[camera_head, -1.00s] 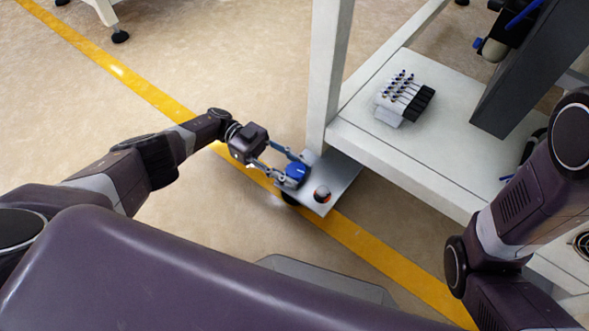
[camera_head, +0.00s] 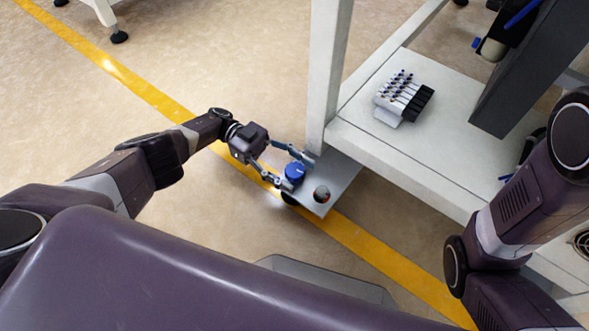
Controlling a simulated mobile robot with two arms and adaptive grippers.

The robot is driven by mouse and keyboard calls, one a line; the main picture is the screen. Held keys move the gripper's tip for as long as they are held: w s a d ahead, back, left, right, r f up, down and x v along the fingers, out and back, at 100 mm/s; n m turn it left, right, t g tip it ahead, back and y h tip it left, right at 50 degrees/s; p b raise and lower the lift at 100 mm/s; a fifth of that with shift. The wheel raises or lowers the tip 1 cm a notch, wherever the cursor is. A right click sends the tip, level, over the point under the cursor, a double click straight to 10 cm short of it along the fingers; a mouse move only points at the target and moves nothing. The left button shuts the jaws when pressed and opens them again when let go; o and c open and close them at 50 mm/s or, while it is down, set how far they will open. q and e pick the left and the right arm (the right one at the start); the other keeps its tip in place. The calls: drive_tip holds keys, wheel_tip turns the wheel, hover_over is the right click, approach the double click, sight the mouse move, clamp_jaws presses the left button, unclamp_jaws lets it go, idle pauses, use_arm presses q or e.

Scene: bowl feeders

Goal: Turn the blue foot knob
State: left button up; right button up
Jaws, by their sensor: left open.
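The blue foot knob (camera_head: 295,173) sits on a grey metal plate (camera_head: 338,178) at the foot of the white frame. My left gripper (camera_head: 298,172) reaches in from the left with its fingers spread. One finger is on the far side of the knob and the other on the near side. I cannot tell whether either finger touches the knob. The right arm shows at the right edge, but its gripper is out of view.
A white post (camera_head: 328,75) rises just behind the plate. A white shelf (camera_head: 450,125) to the right carries a valve block (camera_head: 402,98) with several blue-tipped fittings.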

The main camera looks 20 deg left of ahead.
sight(295, 170)
use_arm(q)
drive_tip(key=shift+r, duration=0.15)
wheel_tip(295, 170, up, 9)
drive_tip(key=shift+f, duration=0.1)
drive_tip(key=shift+r, duration=0.45)
idle(0.3)
